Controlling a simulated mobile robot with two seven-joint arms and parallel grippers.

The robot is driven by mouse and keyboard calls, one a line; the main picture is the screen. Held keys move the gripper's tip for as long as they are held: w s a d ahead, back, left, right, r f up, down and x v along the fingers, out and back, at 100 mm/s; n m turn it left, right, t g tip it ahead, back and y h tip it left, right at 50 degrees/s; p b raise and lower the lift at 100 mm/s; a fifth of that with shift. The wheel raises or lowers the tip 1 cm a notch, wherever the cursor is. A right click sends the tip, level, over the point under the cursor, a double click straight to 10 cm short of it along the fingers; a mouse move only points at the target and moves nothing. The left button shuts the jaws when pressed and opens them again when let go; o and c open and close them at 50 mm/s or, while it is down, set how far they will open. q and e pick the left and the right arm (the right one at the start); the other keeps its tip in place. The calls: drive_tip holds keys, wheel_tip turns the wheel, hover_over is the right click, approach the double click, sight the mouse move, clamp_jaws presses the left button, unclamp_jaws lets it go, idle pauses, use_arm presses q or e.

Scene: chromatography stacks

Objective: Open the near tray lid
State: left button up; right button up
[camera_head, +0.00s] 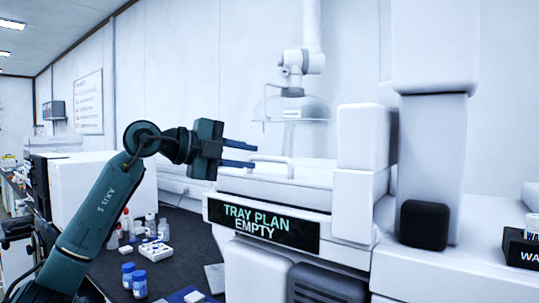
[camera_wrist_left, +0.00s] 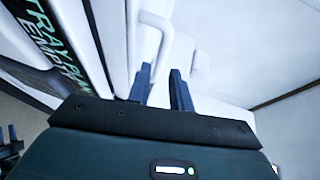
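The near tray lid (camera_head: 310,178) is a flat white panel on top of the white instrument, above a dark sign reading "TRAY PLAN EMPTY" (camera_head: 262,227). It looks closed. A white bar handle (camera_head: 291,168) stands up from it. My left gripper (camera_head: 255,156) comes in from the left, its two fingers apart and empty. The fingertips are at the left end of the handle in the head view; contact cannot be told. In the left wrist view the curved handle (camera_wrist_left: 165,38) lies just beyond the fingertips (camera_wrist_left: 161,70). My right gripper is not in view.
A tall white column (camera_head: 433,160) and a white block (camera_head: 362,140) stand right of the lid. A dark bench (camera_head: 190,240) at lower left holds blue-capped bottles (camera_head: 139,283) and a white vial rack (camera_head: 153,251). Open space lies above the lid.

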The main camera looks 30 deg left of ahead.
sight(266, 159)
use_arm(q)
drive_tip(key=p+x, duration=0.1)
drive_tip(key=x, duration=0.5)
drive_tip(key=shift+w+d, duration=0.1)
clamp_jaws()
idle(0.3)
